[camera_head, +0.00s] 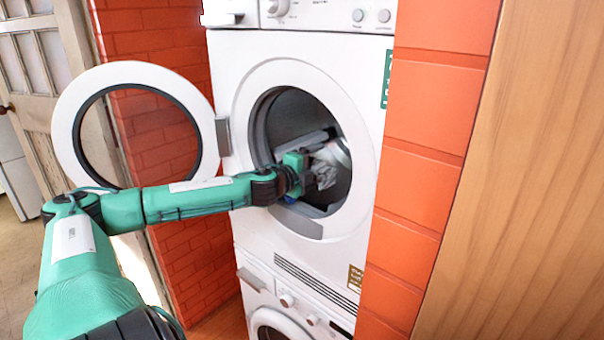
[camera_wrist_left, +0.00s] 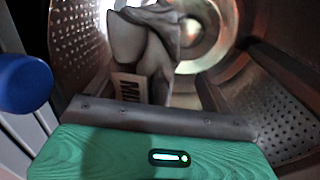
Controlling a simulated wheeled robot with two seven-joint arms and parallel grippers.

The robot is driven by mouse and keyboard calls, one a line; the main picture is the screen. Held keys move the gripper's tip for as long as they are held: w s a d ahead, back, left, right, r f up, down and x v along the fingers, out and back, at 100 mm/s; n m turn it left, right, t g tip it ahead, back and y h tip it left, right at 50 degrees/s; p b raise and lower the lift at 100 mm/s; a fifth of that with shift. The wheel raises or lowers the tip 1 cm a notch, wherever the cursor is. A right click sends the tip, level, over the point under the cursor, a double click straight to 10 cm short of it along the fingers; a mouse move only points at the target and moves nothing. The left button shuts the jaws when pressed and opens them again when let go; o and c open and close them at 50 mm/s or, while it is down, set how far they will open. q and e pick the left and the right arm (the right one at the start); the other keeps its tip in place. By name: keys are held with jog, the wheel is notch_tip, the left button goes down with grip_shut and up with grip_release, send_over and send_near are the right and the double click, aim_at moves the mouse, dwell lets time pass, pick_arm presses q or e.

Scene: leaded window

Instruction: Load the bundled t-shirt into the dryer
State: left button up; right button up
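The dryer (camera_head: 225,85) is the upper white machine, and its round door (camera_head: 68,125) is swung wide open to the left. My left arm reaches through the opening, and my left gripper (camera_head: 311,162) is inside the drum. The bundled t-shirt (camera_head: 328,172) is grey and crumpled at the gripper's fingertips, inside the drum. The t-shirt also shows in the left wrist view (camera_wrist_left: 160,45), with a printed patch on it, beyond the gripper's dark edge. The gripper looks shut on it; the finger contact is hidden. My right gripper is not in view.
The perforated drum wall (camera_wrist_left: 285,105) surrounds the gripper. A blue rounded thing (camera_wrist_left: 24,83) is close at left. A second white machine (camera_head: 262,290) stands below. Brick pillars (camera_head: 425,150) flank the dryer, with a wooden panel (camera_head: 520,190) at right.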

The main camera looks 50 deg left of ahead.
pick_arm(q)
jog(key=shift+s+r+p, duration=0.1)
jog(key=shift+s+p, duration=0.25)
jog(key=shift+s, duration=0.75)
jog(key=shift+s+d+r+p, duration=0.15)
jog(key=shift+s+p, duration=0.15)
jog(key=shift+p, duration=0.05)
jog(key=shift+s+p, duration=0.55)
jog(key=shift+s, duration=0.55)
